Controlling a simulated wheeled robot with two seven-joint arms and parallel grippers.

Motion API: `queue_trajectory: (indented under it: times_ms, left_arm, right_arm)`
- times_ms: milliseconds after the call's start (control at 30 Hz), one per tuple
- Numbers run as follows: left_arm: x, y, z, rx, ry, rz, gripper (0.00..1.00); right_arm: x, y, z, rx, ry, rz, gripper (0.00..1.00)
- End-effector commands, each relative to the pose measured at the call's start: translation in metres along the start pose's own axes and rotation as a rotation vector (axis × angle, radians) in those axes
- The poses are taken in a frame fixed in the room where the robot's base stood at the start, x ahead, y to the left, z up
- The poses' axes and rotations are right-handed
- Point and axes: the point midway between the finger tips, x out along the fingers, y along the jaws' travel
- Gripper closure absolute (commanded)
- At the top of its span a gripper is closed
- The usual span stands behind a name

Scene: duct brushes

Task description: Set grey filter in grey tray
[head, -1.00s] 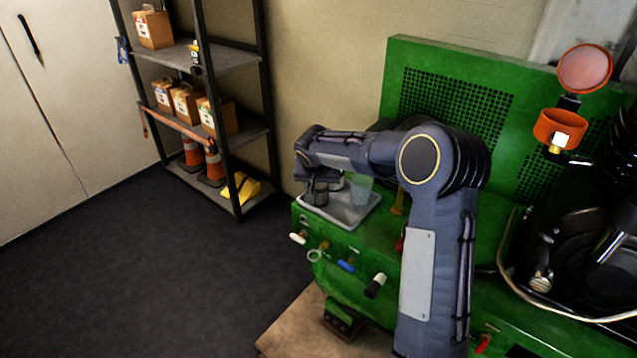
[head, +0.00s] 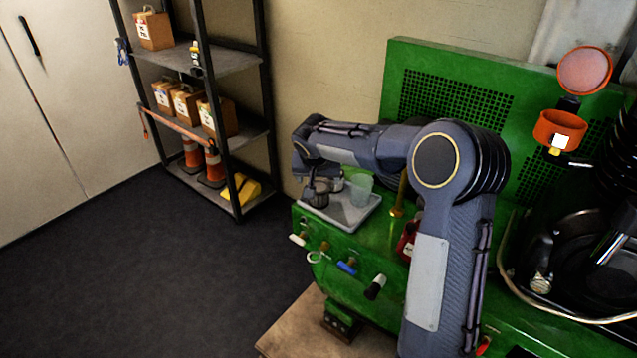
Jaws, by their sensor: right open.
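The grey tray (head: 352,218) sits on the near left corner of the green machine. A small dark grey cylindrical piece (head: 317,196), which looks like the grey filter, stands at the tray's left side. My right gripper (head: 322,182) is open, close above and beside this piece, and partly hidden by its own wrist. I cannot tell whether its fingers touch the piece. A translucent cup (head: 361,190) stands in the tray to the right. My left gripper is not in view.
A brass fitting (head: 398,195) and a red part (head: 407,241) are right of the tray, beside my right arm. Several handles, one blue (head: 347,267), stick out of the machine's front. A shelf rack (head: 228,140) stands at the left; the dark floor (head: 150,280) is clear.

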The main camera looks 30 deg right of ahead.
Motion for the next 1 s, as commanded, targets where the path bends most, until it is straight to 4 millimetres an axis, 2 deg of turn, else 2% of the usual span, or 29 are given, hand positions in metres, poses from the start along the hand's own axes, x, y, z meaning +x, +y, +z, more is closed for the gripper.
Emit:
queue_trajectory:
  times_ms: [100, 300, 567, 667, 767, 833, 967, 1000]
  left_arm:
    - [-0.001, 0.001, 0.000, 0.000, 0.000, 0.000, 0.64]
    - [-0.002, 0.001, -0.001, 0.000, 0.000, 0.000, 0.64]
    - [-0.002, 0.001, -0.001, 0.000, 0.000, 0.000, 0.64]
    - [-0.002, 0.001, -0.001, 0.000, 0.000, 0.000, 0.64]
    - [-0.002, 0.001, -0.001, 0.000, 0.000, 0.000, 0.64]
    - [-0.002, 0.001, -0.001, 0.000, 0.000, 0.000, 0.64]
    - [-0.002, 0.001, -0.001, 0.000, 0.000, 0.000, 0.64]
    - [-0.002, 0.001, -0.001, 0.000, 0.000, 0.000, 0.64]
  right_arm:
    - [-0.029, 0.000, -0.001, -0.001, 0.004, -0.002, 0.25]
    - [-0.062, 0.000, 0.000, -0.001, 0.002, -0.001, 0.25]
    - [-0.076, 0.000, 0.001, -0.001, -0.001, 0.000, 0.25]
    - [-0.085, 0.005, 0.006, -0.011, -0.008, -0.011, 0.25]
    - [-0.108, 0.021, 0.030, -0.043, -0.037, -0.051, 0.25]
    - [-0.131, 0.037, 0.059, -0.078, -0.067, -0.100, 0.25]
    - [-0.171, 0.065, 0.136, -0.153, -0.126, -0.228, 0.25]
    - [-0.181, 0.071, 0.160, -0.173, -0.138, -0.272, 0.25]
